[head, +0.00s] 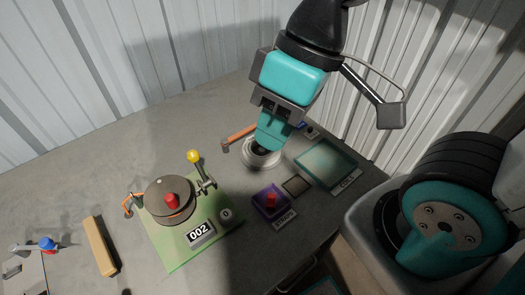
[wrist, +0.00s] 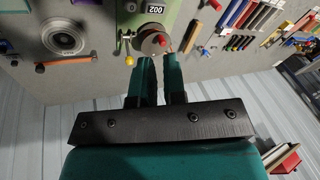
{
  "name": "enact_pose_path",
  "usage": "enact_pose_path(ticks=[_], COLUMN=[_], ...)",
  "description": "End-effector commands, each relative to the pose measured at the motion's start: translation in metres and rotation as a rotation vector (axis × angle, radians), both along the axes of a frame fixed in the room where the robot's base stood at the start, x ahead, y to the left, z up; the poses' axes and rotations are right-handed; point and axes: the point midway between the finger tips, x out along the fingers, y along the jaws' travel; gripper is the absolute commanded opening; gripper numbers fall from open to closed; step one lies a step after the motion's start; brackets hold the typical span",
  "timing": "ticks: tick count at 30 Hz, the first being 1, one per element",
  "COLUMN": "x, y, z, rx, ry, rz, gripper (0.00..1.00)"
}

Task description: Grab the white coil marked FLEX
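A pale grey-white ring-shaped coil (head: 250,160) lies on the grey table in the head view, partly hidden by my gripper. In the wrist view the coil (wrist: 62,35) is at the upper left, with a dark centre; I cannot read a FLEX mark on it. My gripper (head: 268,146) points down over the coil in the head view, its fingertips covering part of it. In the wrist view the two teal fingers (wrist: 159,62) stand apart with a narrow gap and nothing visible between them. The coil is to their left there.
An orange-handled tool (head: 238,137) lies beside the coil. A green board (head: 170,250) carries a reel, a yellow-knobbed lever and a 002 plate. A greenish tray (head: 328,160) and a purple box (head: 262,203) are to the right.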

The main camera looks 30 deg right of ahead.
Motion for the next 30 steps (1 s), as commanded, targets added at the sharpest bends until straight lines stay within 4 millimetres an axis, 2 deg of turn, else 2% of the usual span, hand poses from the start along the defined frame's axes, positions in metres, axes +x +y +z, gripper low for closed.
enact_pose_path(ticks=[1, 3, 4, 8, 9, 12, 16, 18, 21, 26, 30], x=[0.004, 0.019, 0.029, 0.092, 0.114, 0.161, 0.202, 0.215, 0.224, 0.226, 0.225], y=[-0.001, -0.005, -0.007, -0.033, -0.044, -0.077, -0.117, -0.132, -0.145, -0.149, -0.149], z=[-0.002, -0.007, -0.011, -0.039, -0.051, -0.082, -0.118, -0.132, -0.143, -0.164, -0.195], rx=[-0.005, -0.021, -0.032, -0.110, -0.139, -0.210, -0.285, -0.315, -0.338, -0.348, -0.347], ry=[0.002, 0.013, 0.019, 0.059, 0.072, 0.102, 0.131, 0.141, 0.148, 0.155, 0.156], rz=[-0.012, -0.057, -0.086, -0.281, -0.352, -0.518, -0.689, -0.749, -0.798, -0.811, -0.810], gripper=[0.23, 0.39, 0.41, 0.41, 0.41, 0.41, 0.41, 0.41, 0.41, 0.41, 0.41])
